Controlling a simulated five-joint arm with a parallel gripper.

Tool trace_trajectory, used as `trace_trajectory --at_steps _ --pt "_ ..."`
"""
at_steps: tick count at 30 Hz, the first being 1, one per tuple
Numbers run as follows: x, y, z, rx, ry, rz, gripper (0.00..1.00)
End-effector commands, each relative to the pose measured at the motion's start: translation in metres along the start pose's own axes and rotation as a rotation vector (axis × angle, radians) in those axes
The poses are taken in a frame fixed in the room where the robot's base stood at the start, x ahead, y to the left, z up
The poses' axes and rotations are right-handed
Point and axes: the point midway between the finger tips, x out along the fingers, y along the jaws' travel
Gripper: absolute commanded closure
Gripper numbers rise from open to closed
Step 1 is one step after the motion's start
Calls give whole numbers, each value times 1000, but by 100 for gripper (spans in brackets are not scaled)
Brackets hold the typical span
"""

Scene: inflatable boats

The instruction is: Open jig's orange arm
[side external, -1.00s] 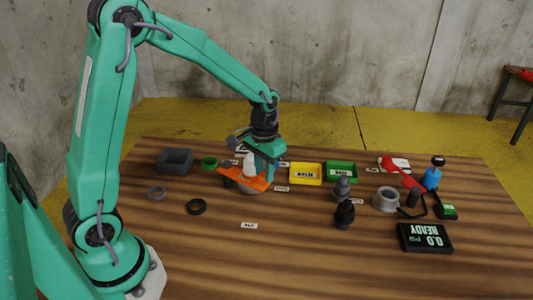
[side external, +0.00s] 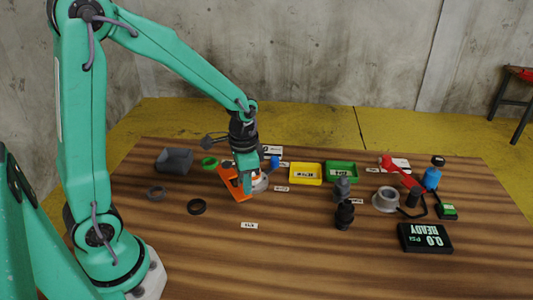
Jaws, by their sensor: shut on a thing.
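The jig's orange arm (side external: 231,182) is swung to the left and front of the jig, over the table. The jig's pale round body (side external: 260,183) shows just right of it, partly hidden by my gripper. My gripper (side external: 246,187) points down at the orange arm and is shut on it near its right end. The fingertips overlap the arm in this view, so the exact contact is hard to see. A small blue part (side external: 275,161) shows behind the jig.
Yellow (side external: 306,173) and green (side external: 342,171) trays, dark fittings (side external: 344,214) and a display box (side external: 425,238) stand to the right.

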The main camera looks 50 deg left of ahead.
Motion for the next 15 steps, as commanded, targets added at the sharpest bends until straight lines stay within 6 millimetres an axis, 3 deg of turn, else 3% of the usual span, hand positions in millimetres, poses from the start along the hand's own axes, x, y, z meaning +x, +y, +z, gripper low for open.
trace_trajectory --at_steps 15 --pt "-1 3 13 104 1 -1 100"
